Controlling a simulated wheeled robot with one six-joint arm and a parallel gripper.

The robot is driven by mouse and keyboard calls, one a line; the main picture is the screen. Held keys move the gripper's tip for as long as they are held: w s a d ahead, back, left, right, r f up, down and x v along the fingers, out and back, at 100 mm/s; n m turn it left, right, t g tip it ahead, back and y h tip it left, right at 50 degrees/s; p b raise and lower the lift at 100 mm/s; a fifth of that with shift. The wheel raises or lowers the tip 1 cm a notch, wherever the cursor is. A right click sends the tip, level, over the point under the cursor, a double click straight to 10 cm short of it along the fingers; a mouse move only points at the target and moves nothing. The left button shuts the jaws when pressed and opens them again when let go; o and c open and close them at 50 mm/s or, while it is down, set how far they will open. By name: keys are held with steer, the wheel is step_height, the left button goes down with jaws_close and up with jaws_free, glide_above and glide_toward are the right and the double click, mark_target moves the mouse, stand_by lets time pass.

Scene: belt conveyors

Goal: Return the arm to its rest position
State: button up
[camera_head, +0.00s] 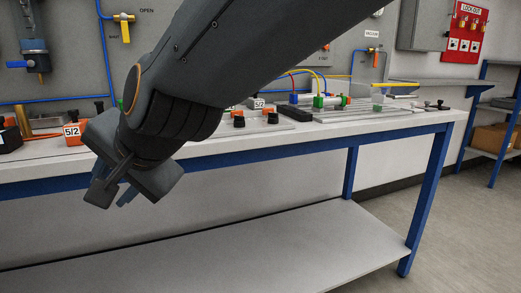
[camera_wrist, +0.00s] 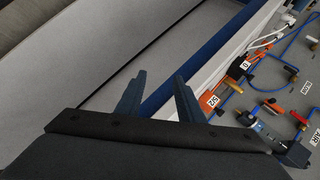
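My gripper (camera_head: 122,200) hangs at the end of my dark grey arm, in front of the workbench's front edge in the head view. In the wrist view the two blue-grey fingers of my gripper (camera_wrist: 160,75) stand apart with nothing between them. The fingers point past the blue frame edge of the workbench. My arm reaches in from the top and covers the middle of the picture.
The workbench (camera_head: 300,147) has a white top, blue legs and a grey lower shelf (camera_head: 300,245). An orange part labelled 5/2 (camera_head: 75,133) and pneumatic fittings stand on the top. A grey panel with blue tubing (camera_head: 70,70) rises behind. Open floor (camera_head: 465,230) lies right.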

steer(key=s+d+f+n+g+h+b, duration=0.3)
steer(key=s+d+f+n+b, duration=0.15)
steer(key=d+f, duration=0.75)
steer(key=s+d+f+n+g+h+b, duration=0.2)
steer(key=s+d+f+n+h+b, duration=0.3)
steer(key=d+f, duration=0.75)
steer(key=d+r+m+p, duration=0.3)
steer(key=d+r+p, duration=0.6)
steer(key=r+p, duration=0.4)
steer(key=d+r+m+p, duration=0.4)
steer(key=d+r+p, duration=0.6)
steer(key=p, duration=1.4)
step_height(320, 180, up, 4)
steer(key=shift+w+d+r+g+h, duration=0.15)
steer(key=shift+w+d+g+h, duration=0.15)
steer(key=shift+w, duration=0.1)
steer(key=shift+a, duration=0.1)
